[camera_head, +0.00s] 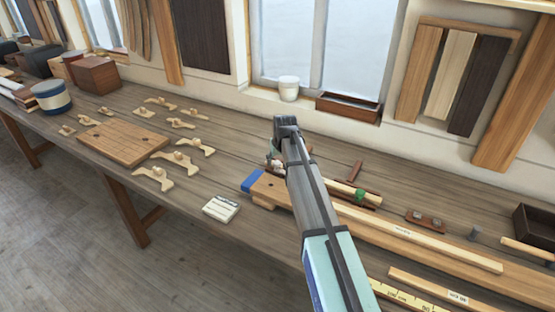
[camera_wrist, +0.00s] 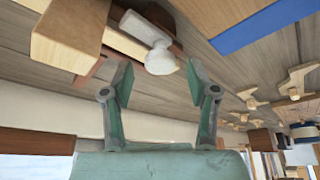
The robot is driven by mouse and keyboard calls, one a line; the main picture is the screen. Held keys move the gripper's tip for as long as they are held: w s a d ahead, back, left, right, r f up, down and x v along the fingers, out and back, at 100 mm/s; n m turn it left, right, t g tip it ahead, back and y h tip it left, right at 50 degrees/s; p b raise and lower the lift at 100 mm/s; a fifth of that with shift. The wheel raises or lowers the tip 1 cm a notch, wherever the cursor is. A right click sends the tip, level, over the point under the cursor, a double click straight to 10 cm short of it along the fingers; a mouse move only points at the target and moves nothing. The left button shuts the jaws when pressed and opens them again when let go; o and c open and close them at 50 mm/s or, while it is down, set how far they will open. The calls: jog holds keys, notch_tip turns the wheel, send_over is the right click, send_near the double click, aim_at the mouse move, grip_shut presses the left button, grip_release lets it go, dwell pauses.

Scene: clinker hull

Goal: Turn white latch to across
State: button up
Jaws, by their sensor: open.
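The white latch (camera_wrist: 148,30) shows in the wrist view as a short white bar with a rounded knob at its lower end. My gripper (camera_wrist: 160,82) is open, with one finger on each side of the knob; I cannot tell whether either finger touches it. In the head view my gripper (camera_head: 272,155) is over the bench, near the blue-ended board (camera_head: 252,181). My arm hides most of that spot; only a small pale bit of the latch (camera_head: 278,166) shows there.
A green knob (camera_head: 360,195) sits on a pale strip right of my arm. Long wooden strips lie at front right. Planes and pale wooden pieces lie left around a brown board (camera_head: 124,143). A white cup (camera_head: 289,88) and brown trough (camera_head: 348,107) stand at the window.

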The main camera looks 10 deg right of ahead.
jog(key=shift+w+f, duration=0.25)
jog(key=shift+f, duration=0.4)
grip_shut()
jog(key=shift+n+b, duration=0.3)
jog(key=shift+n, duration=0.1)
jog(key=n+y+b, duration=0.1)
jog(key=n+b, duration=0.1)
jog(key=n, duration=0.1)
jog(key=shift+d+f, duration=0.15)
jog(key=n+y+b, duration=0.1)
jog(key=n, duration=0.1)
jog(key=n+g+y+b, duration=0.1)
jog(key=n, duration=0.1)
jog(key=shift+w+d+b, duration=0.1)
jog(key=shift+w+b, duration=0.1)
jog(key=shift+b, duration=0.15)
jog(key=n+g+b, duration=0.1)
jog(key=n, duration=0.1)
jog(key=n+b, duration=0.1)
jog(key=n, duration=0.2)
jog(key=shift+w+g+y, duration=0.1)
jog(key=shift+g+y, duration=0.3)
jog(key=shift+n+g+b, duration=0.7)
jog(key=shift+n+b, duration=0.4)
jog(key=shift+n, duration=0.8)
